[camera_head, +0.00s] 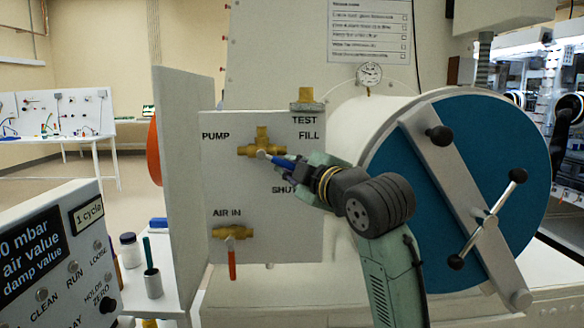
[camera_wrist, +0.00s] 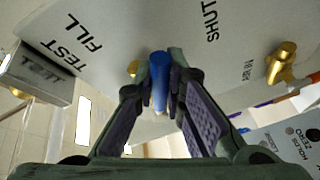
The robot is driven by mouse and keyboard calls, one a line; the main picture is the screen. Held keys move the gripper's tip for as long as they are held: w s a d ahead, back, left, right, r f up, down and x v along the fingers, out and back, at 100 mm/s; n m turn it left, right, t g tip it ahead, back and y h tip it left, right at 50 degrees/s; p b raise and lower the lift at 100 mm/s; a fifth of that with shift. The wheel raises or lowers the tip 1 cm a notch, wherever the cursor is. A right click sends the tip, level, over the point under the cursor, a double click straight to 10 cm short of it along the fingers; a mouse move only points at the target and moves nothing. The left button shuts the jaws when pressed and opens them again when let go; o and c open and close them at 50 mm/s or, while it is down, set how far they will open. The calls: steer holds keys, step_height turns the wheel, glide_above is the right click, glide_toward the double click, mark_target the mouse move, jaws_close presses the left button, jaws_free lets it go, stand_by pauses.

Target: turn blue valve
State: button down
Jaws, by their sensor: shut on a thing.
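The blue valve handle (camera_wrist: 159,82) shows upright between my fingers in the wrist view, with a bit of brass behind it. In the head view the blue handle (camera_head: 284,161) reaches right from the brass valve body (camera_head: 262,145) on the white panel. It lies between the PUMP and FILL labels above and the SHUT label below. My gripper (camera_wrist: 160,88) is shut on the blue handle, one finger on each side. In the head view my gripper (camera_head: 298,167) comes from the lower right and hides part of the handle and the SHUT label.
A red-handled brass valve (camera_head: 232,233) sits below at AIR IN. A brass TEST port (camera_head: 306,95) is above. A large blue round door (camera_head: 470,165) with a bar and knobs stands close on the right. A control box (camera_head: 60,260) is at lower left.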

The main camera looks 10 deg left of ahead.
steer(key=c, duration=1.6)
jaws_free()
steer(key=shift+c, duration=0.2)
steer(key=v, duration=1.2)
